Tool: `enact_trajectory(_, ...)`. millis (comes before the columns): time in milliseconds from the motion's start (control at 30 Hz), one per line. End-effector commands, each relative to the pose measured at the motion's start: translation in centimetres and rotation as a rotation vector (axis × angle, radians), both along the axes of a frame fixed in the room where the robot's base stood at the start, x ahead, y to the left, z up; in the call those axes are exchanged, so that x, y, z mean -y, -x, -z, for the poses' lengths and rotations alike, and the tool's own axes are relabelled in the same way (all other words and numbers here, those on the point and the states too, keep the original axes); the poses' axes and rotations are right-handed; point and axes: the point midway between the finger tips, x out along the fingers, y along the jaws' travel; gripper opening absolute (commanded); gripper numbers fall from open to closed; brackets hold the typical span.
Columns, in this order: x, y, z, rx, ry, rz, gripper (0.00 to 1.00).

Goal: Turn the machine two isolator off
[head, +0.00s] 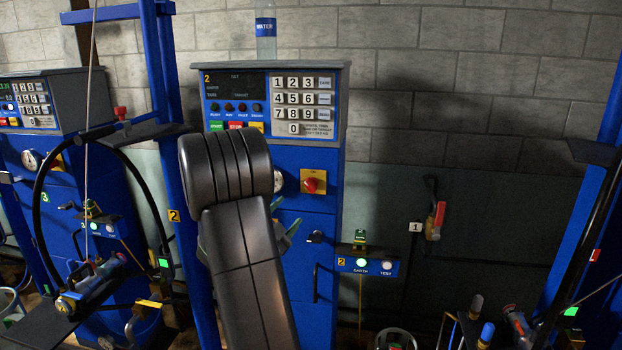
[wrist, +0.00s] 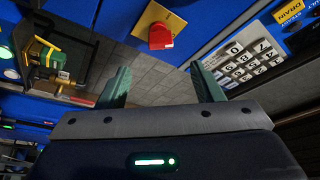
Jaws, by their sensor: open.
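The machine two isolator is a red rotary knob (head: 311,184) on a yellow plate on the front of the blue cabinet marked 2. In the wrist view the red knob (wrist: 160,37) is beyond the fingertips, roughly centred between them, with clear space between. Its on or off position is hard to read. My gripper (wrist: 160,72) is open and empty, with two green fingers apart. In the head view my dark arm hides most of the gripper, and only bits of green finger show beside it, below and left of the knob.
The keypad panel (head: 302,105) is above the isolator, with a water bottle (head: 266,32) on top of the cabinet. A blue box with lit buttons (head: 367,266) juts out at lower right. A blue post (head: 173,150) stands left of my arm.

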Motion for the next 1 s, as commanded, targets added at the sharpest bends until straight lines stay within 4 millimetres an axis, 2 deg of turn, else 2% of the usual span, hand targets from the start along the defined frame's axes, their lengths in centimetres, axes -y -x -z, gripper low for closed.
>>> enact_trajectory(167,1.0,-1.6,-0.7,0.004,-0.001,0.007,0.60)
enact_trajectory(600,5.3,-9.2,-2.9,0.002,0.001,0.005,0.60)
enact_trajectory(800,6.2,-11.1,-3.3,0.002,0.000,0.002,0.60)
enact_trajectory(1000,6.5,-11.6,-3.3,0.002,0.001,0.001,0.60)
